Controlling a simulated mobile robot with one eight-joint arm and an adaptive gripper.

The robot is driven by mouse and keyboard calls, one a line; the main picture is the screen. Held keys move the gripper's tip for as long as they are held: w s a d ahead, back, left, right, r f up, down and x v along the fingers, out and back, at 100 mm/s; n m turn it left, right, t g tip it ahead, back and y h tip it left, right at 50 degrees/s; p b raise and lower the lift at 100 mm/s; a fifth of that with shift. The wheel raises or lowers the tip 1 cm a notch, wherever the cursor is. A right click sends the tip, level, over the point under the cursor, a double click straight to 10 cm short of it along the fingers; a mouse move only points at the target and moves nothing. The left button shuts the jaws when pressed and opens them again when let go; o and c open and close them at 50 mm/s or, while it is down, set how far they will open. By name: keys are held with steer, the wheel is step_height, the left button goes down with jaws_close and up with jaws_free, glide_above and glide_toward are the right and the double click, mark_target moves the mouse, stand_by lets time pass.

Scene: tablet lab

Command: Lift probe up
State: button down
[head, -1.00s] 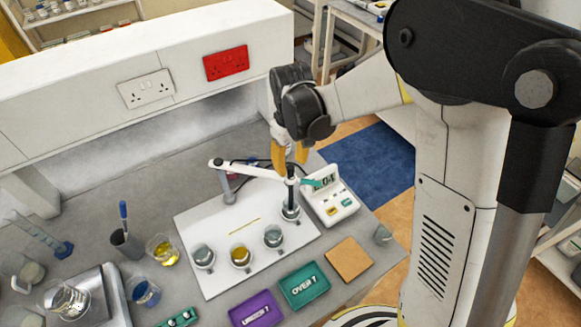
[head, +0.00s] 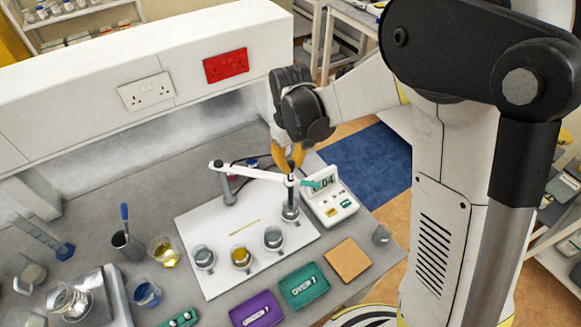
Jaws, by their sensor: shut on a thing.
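The probe (head: 290,193) is a dark upright rod at the end of a white holder arm (head: 245,170). Its lower end is in or just over the rightmost beaker (head: 290,212) on the white board. My gripper (head: 290,166) has yellow fingers pointing down, shut at the probe's top. The fingers hide the probe's upper end. The meter (head: 329,196), white with a small display, stands just right of the probe.
Three more beakers (head: 240,257) stand on the white board (head: 215,285). A purple tray (head: 257,310), a green tray (head: 303,286) and a tan square (head: 347,260) lie in front. A dark cup (head: 127,246) and other glassware stand left. The wall panel runs behind.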

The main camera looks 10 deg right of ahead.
step_height(320, 180, up, 5)
steer(key=shift+r+p, duration=0.15)
steer(key=shift+p, duration=0.65)
steer(key=c, duration=1.3)
jaws_free()
steer(key=shift+c, duration=0.2)
step_height(320, 180, up, 12)
steer(key=shift+s, duration=0.1)
